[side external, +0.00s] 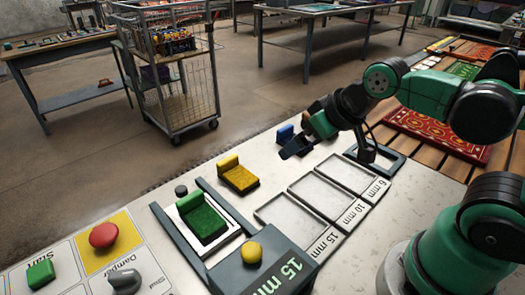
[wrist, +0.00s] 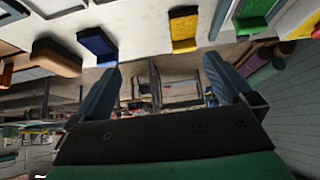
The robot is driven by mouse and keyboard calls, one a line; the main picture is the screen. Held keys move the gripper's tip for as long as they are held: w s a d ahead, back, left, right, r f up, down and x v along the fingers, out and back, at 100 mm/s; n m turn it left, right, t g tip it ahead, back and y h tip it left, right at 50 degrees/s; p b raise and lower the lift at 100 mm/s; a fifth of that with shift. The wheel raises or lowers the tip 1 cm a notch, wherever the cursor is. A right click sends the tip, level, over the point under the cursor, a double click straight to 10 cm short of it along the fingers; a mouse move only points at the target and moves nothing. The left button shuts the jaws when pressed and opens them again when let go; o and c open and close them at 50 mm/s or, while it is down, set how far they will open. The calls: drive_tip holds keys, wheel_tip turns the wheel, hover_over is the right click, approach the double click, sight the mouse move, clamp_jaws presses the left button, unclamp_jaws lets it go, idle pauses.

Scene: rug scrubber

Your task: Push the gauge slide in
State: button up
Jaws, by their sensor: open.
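A green brush block (side external: 203,220) lies between the rails on a white pad. My gripper (side external: 290,153) is open and empty, above the pale bench to the right of and behind the slide, apart from it. In the wrist view both fingers are spread with nothing between them (wrist: 162,68).
A yellow brush block (side external: 238,176) and a blue one (side external: 285,133) stand on the bench near my gripper. Marked trays (side external: 328,196) lie to the right. A red button (side external: 103,235), a green start switch (side external: 40,273) and a grey damper knob (side external: 125,280) are at left.

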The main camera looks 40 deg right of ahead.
idle(0.4)
drive_tip(key=c, duration=0.3)
drive_tip(key=shift+w+a+r, duration=0.1)
drive_tip(key=shift+w+r, duration=0.1)
drive_tip(key=shift+c, duration=1.2)
drive_tip(key=m+g, duration=0.4)
drive_tip(key=g, duration=0.3)
hover_over(181, 189)
drive_tip(key=f, duration=0.5)
drive_tip(key=shift+d+f, duration=0.1)
drive_tip(key=shift+d, duration=0.1)
drive_tip(key=shift+a+f, duration=0.2)
drive_tip(key=shift+f, duration=0.05)
drive_tip(key=shift+m, duration=0.3)
wheel_tip(181, 189, down, 6)
drive_tip(key=shift+r, duration=0.15)
